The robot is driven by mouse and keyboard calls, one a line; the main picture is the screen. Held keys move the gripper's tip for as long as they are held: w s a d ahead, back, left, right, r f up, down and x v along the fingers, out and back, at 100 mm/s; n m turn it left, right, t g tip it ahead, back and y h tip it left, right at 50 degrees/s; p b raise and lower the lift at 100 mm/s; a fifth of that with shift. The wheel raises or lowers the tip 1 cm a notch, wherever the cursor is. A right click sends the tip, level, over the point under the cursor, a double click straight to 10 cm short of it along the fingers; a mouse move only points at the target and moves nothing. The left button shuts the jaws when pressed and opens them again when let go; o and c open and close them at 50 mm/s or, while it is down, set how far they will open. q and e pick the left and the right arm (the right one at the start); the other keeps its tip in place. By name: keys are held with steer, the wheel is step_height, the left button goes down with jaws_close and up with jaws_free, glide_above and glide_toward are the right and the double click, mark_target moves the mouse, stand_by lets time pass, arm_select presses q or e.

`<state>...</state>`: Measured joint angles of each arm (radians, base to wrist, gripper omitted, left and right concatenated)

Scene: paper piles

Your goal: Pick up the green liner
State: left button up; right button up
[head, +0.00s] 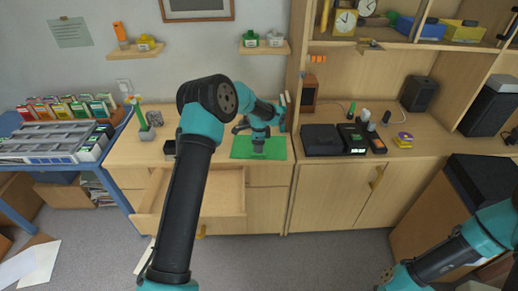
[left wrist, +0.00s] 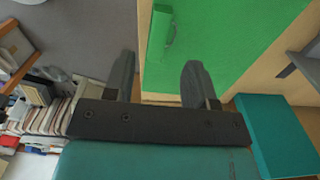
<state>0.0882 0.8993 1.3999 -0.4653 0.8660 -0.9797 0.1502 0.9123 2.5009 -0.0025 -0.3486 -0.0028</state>
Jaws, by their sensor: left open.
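The green liner (head: 277,150) lies flat as a bright green sheet on the wooden counter, near its front edge. In the left wrist view it is the large green surface (left wrist: 225,40) beyond my fingers. My left gripper (head: 258,149) is over the liner in the head view, hiding part of it. In the left wrist view the left gripper (left wrist: 157,76) has its fingers apart with nothing between them.
A drawer (head: 192,203) stands open below the counter, left of the liner. A black box (head: 321,139) and small devices stand to the right. A small green piece with a curved handle (left wrist: 161,32) shows on the green surface. A grey tray rack (head: 50,144) stands at left.

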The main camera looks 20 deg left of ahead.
arm_select(q)
steer(key=shift+s+a+f, duration=0.1)
steer(key=shift+s+f, duration=0.05)
steer(key=shift+f, duration=2.45)
jaws_close()
steer(key=shift+r, duration=0.1)
steer(key=shift+r, duration=1.45)
steer(key=shift+s+r, duration=0.2)
steer(key=shift+r, duration=0.1)
steer(key=s+d, duration=0.3)
steer(key=s, duration=0.4)
steer(key=s+d+r, duration=0.1)
steer(key=s+d, duration=0.3)
steer(key=s, duration=0.3)
steer(key=shift+r, duration=0.15)
